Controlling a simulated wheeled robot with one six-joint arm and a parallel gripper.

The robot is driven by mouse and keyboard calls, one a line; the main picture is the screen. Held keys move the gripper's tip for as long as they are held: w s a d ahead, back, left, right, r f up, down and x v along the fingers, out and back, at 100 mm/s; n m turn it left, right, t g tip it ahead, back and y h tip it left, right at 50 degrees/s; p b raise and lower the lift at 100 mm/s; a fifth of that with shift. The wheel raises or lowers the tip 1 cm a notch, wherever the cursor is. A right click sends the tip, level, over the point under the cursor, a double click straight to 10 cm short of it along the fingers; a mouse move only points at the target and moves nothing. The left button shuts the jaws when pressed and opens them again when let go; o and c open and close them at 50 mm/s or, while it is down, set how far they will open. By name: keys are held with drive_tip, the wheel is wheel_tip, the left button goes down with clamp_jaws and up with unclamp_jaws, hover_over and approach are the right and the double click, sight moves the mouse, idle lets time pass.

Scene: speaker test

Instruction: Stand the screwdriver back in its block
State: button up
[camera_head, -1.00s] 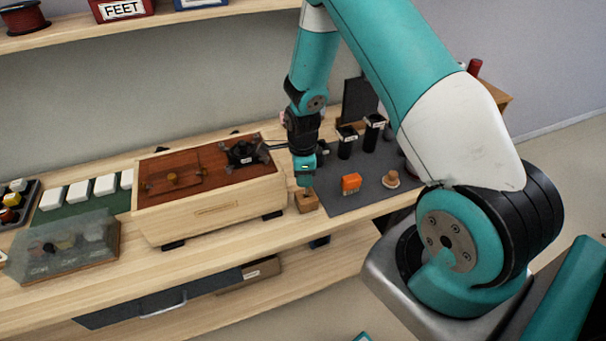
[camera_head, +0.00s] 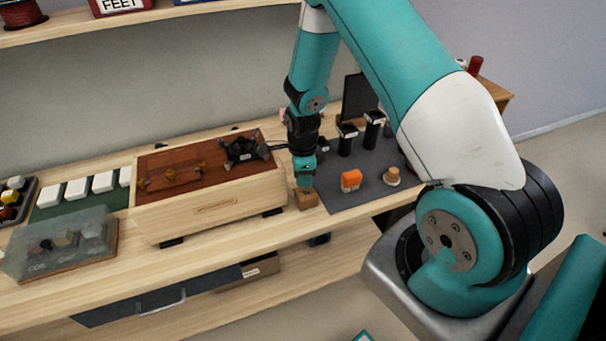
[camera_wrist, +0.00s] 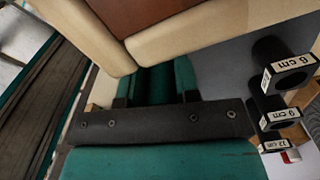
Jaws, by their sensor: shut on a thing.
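The small wooden block (camera_head: 306,200) stands on the bench at the front left edge of the grey mat. My gripper (camera_head: 304,184) points down directly above the block, with its tips close to the block's top. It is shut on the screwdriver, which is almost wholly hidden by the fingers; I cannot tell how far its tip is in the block. In the wrist view the teal fingers of my gripper (camera_wrist: 158,80) show close together, and neither the screwdriver nor the block can be made out there.
A wooden speaker cabinet (camera_head: 215,208) stands just left of my gripper, with a black part (camera_head: 243,150) on top. Right of the block are an orange item (camera_head: 350,181), a wooden knob-like piece (camera_head: 391,177) and black tubes (camera_head: 347,140). A clear-lidded box (camera_head: 62,245) sits far left.

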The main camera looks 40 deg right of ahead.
drive_tip(key=shift+f+b, duration=0.35)
drive_tip(key=shift+f, duration=0.2)
idle(0.9)
drive_tip(key=o, duration=1.1)
wheel_tip(320, 180, up, 18)
drive_tip(key=b, duration=0.2)
drive_tip(key=shift+f+b, duration=0.25)
drive_tip(key=shift+b, duration=0.15)
drive_tip(key=s+a+r+n+y, duration=0.1)
drive_tip(key=s+a+r+n, duration=0.25)
drive_tip(key=a+n, duration=0.3)
drive_tip(key=s+a+r+n+y, duration=0.1)
drive_tip(key=s+a+r+n, duration=0.25)
drive_tip(key=a+n, duration=0.3)
drive_tip(key=s+a+r+n, duration=0.1)
drive_tip(key=s+a+n, duration=0.2)
drive_tip(key=s+n, duration=0.2)
drive_tip(key=s+a+r+n+y, duration=0.1)
drive_tip(key=s+a+r+n, duration=0.1)
drive_tip(key=s+n, duration=0.3)
drive_tip(key=s+a+r+n+y, duration=0.1)
drive_tip(key=s+a+n, duration=0.2)
drive_tip(key=s+n, duration=0.2)
drive_tip(key=shift+s+a+r+n, duration=0.2)
drive_tip(key=shift+n, duration=0.65)
drive_tip(key=shift+s+a+r+n, duration=0.15)
drive_tip(key=shift+n, duration=0.7)
